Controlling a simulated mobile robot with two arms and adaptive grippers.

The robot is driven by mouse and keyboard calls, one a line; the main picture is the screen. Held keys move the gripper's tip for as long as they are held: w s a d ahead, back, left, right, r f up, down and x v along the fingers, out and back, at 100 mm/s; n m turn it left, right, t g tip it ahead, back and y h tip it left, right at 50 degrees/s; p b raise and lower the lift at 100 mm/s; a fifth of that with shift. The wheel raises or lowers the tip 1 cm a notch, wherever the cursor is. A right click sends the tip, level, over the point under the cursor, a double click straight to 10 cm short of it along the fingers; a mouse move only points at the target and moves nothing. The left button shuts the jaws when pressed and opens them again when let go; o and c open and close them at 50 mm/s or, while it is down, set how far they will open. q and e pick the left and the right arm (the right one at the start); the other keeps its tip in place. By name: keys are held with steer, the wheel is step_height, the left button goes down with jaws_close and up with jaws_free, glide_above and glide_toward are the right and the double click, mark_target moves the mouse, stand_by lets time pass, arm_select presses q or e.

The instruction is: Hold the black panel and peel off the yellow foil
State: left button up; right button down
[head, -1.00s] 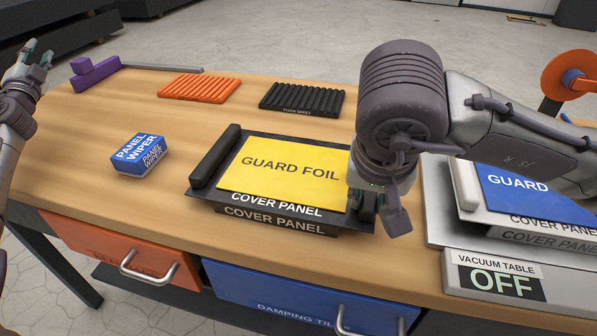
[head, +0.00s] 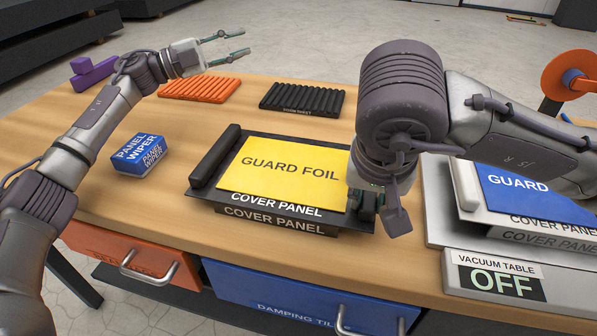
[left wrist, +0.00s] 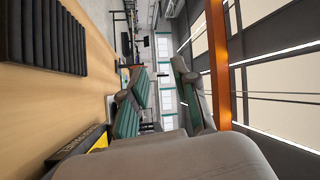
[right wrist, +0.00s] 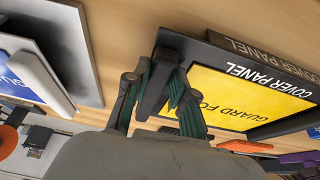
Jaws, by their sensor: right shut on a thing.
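The black cover panel (head: 275,212) lies on the wooden table with a raised black bar along each side. The yellow guard foil (head: 283,173) lies flat on it; both also show in the right wrist view, the foil (right wrist: 215,95) beside the panel's edge (right wrist: 262,68). My right gripper (head: 378,208) is at the panel's right end. In the right wrist view its fingers (right wrist: 153,85) are closed around the black bar (right wrist: 158,82). My left gripper (head: 245,43) is raised beyond the table's back edge, open and empty, with its fingers (left wrist: 160,95) apart in the left wrist view.
A blue panel wiper box (head: 139,154) stands left of the panel. Orange strips (head: 200,88) and black strips (head: 302,98) lie behind. At right, a vacuum table (head: 465,262) reading OFF bears a second panel with blue guard foil (head: 520,190). Bare wood lies between box and panel.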

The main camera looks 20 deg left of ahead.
arm_select(q)
steer(key=s+d+f+m+g+y, duration=0.1)
steer(key=s+d+m+g+y, duration=0.3)
steer(key=s+d, duration=0.2)
steer(key=s+d+f+m+g+y, duration=0.2)
steer(key=s+d, duration=0.5)
steer(key=d, duration=0.4)
steer(key=s+d+f+m+g+y, duration=0.1)
steer(key=s+d+m+g+y, duration=0.4)
steer(key=s+d+g+y, duration=0.1)
steer(key=shift+s+d+f+m+g+y, duration=0.15)
steer(key=shift+s+d+g+y, duration=0.1)
steer(key=shift+d+g, duration=0.5)
steer(key=shift+s+d+m+g+y, duration=0.2)
steer(key=shift+d+g, duration=0.15)
steer(key=shift+d, duration=0.65)
steer(key=shift+s+d+t+y, duration=0.1)
steer(key=shift+d+t+y, duration=0.2)
steer(key=shift+t+y, duration=0.4)
steer(key=shift+d+r+n+t+y, duration=0.1)
steer(key=shift+n+t+y, duration=0.25)
steer(key=shift+t+y, duration=0.15)
steer(key=shift+d+r+n+t+y, duration=0.1)
steer(key=shift+n+t+y, duration=0.25)
steer(key=shift+y, duration=0.2)
steer(key=shift+a+f, duration=0.1)
steer(key=shift+f, duration=3.5)
steer(key=shift+r, duration=0.15)
jaws_close()
